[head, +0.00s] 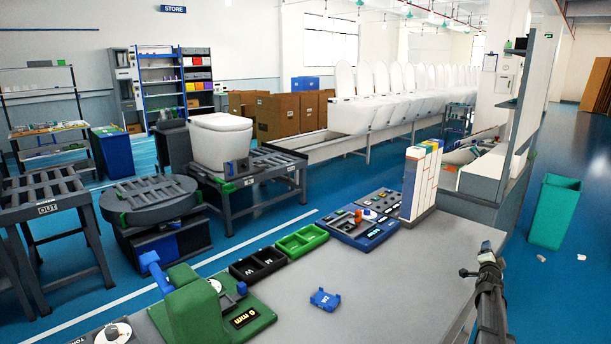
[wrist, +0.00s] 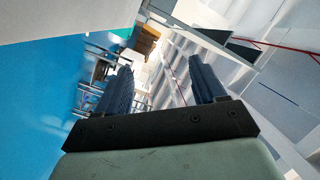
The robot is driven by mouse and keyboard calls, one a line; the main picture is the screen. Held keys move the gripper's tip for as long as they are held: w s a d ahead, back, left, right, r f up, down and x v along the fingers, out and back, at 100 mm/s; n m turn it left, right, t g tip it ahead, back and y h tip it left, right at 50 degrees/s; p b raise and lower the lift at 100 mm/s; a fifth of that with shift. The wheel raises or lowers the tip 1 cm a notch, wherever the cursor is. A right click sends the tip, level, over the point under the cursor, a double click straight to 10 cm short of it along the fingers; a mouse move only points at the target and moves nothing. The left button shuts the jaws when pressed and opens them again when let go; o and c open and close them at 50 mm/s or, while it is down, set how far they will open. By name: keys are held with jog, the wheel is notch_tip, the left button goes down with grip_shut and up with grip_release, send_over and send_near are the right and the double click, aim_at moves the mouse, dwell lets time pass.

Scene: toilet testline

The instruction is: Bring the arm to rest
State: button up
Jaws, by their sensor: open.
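My gripper (wrist: 163,78) is open in the wrist view, its two dark ribbed fingers wide apart with nothing between them. In the head view my dark arm rises at the lower right, by the right end of the grey workbench (head: 410,285). Its upper end stands above the bench's edge; the fingers cannot be made out clearly there. A small blue part (head: 324,299) lies alone on the bench, left of my arm and apart from it.
A green fixture (head: 190,312) with a display, black and green trays (head: 301,241), a blue panel (head: 355,231) and upright binders (head: 416,180) line the bench's far side. A shelf unit (head: 520,110) stands behind. A green bin (head: 555,210) stands on the floor at right.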

jog(key=s+d+f+m+g+h, duration=0.2)
jog(key=s+d+f+h, duration=0.15)
jog(key=s+d, duration=0.65)
jog(key=s+a+f+n+g+y, duration=0.1)
jog(key=s+a+f, duration=0.15)
jog(key=f, duration=0.35)
jog(key=s+a+f+n+y, duration=0.1)
jog(key=s+f+n+y, duration=0.1)
jog(key=s+f, duration=0.3)
jog(key=s+a+f+n+g+y, duration=0.35)
jog(key=s+a+f, duration=0.35)
jog(key=a+f, duration=0.35)
jog(key=s+a+f+n+g+y, duration=0.2)
jog(key=s+a+f+n, duration=0.4)
jog(key=a+f, duration=0.4)
jog(key=s+a+f+n+g+y, duration=0.35)
jog(key=s+a+f, duration=0.5)
jog(key=a, duration=0.35)
jog(key=s+a+f+n+g, duration=0.2)
jog(key=s+a+g, duration=0.7)
jog(key=s+a, duration=1.4)
jog(key=s+n, duration=0.1)
jog(key=s, duration=0.3)
jog(key=shift+s+a+g+y, duration=0.15)
jog(key=shift+a+g+y, duration=0.15)
jog(key=shift+a+y, duration=0.1)
jog(key=shift+f, duration=0.1)
